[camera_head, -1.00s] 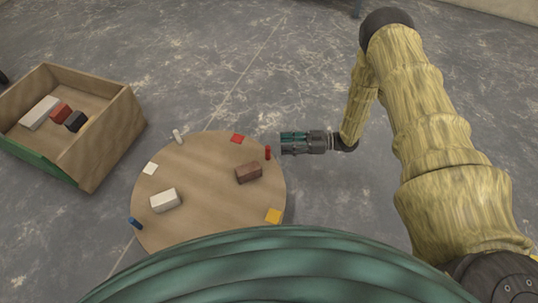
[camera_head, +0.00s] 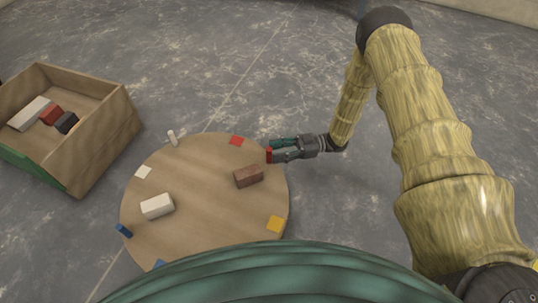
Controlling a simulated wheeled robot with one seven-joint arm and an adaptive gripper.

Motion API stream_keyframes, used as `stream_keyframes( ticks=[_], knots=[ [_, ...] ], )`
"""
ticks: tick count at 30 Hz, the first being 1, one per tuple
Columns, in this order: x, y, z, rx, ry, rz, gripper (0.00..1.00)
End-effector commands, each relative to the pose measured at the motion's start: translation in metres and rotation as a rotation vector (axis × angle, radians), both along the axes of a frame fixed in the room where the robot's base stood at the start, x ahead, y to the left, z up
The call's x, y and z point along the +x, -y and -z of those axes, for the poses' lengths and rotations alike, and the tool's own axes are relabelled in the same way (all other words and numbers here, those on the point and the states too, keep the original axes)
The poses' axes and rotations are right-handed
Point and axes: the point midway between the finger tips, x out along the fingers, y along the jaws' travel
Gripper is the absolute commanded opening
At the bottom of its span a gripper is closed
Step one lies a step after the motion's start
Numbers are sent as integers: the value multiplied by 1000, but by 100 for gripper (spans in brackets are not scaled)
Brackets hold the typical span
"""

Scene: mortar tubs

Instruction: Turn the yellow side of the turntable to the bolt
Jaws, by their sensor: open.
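The round wooden turntable (camera_head: 205,205) lies in the lower middle of the view. A yellow square (camera_head: 276,224) is at its lower right edge, a red square (camera_head: 236,141) at the top, a white square (camera_head: 143,172) at the left and a blue square (camera_head: 160,264) at the bottom, partly hidden. A red peg (camera_head: 268,155) stands at the right rim, a white peg (camera_head: 172,138) at the upper left rim and a blue peg (camera_head: 124,231) at the lower left rim. My gripper (camera_head: 272,150) is open, its fingertips at the red peg; contact is unclear. I cannot make out a bolt.
A brown block (camera_head: 248,176) and a white block (camera_head: 157,206) lie on the turntable. An open wooden crate (camera_head: 105,140) at the left holds several blocks. My green body covers the turntable's near edge. The grey floor beyond is clear.

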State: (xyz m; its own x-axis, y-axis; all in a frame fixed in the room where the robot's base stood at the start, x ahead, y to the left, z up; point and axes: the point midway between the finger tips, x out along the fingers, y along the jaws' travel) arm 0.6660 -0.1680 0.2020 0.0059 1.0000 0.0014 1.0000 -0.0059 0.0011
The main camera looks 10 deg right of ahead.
Motion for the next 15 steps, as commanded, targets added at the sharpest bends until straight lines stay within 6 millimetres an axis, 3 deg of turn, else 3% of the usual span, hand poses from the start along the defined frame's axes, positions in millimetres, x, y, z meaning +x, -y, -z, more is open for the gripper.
stream_keyframes(
  ticks=[6, 15],
  knots=[
    [1, -25, 1, 0, 0, -3, 41],
    [1, -33, 0, -2, 0, -2, 41]
  ],
)
